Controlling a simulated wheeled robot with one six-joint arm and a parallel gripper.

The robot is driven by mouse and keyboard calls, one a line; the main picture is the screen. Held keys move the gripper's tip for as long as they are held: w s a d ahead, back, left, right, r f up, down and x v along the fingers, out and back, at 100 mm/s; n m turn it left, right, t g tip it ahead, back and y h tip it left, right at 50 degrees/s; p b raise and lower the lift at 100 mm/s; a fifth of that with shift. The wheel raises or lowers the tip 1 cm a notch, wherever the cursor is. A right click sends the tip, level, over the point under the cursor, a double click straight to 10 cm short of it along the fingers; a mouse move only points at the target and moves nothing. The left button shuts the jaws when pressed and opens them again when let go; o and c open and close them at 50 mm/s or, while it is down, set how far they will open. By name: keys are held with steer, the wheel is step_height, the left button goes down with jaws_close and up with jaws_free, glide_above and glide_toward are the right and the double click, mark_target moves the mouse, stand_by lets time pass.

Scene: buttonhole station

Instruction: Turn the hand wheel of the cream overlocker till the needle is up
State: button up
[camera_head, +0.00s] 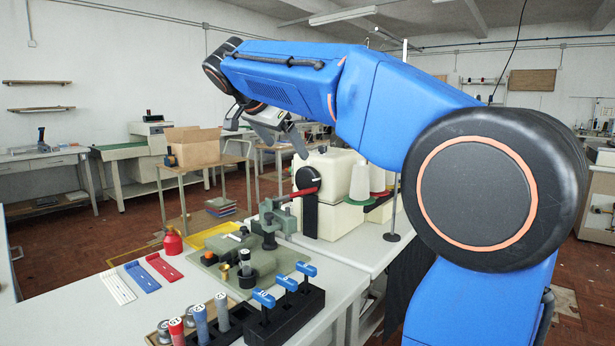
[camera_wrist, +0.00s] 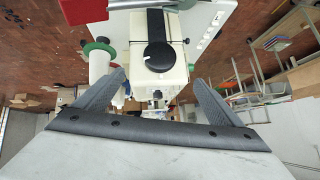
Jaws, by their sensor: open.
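The cream overlocker (camera_head: 338,178) stands on the light table, right of centre in the head view; its cream body (camera_wrist: 144,67) also shows in the wrist view. Its black round hand wheel (camera_head: 308,179) is on the near side, with a black strip below it. In the wrist view the hand wheel (camera_wrist: 159,57) carries a white mark and lies between the fingers, beyond their tips. My gripper (camera_head: 287,149) is open and empty, above the hand wheel and apart from it. Both fingers of my gripper (camera_wrist: 159,78) show in the wrist view. I cannot make out the needle.
White thread cones (camera_head: 360,183) stand right of the overlocker. A green press with a red-handled lever (camera_head: 290,195) is close in front of it. Blue-topped tools in a black block (camera_head: 286,312) and a red oil can (camera_head: 172,241) are nearer. A cardboard box (camera_head: 193,146) stands behind.

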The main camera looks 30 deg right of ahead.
mark_target(306, 177)
steer(key=x, duration=1.6)
steer(key=shift+d+f, duration=0.15)
steer(key=c, duration=1.1)
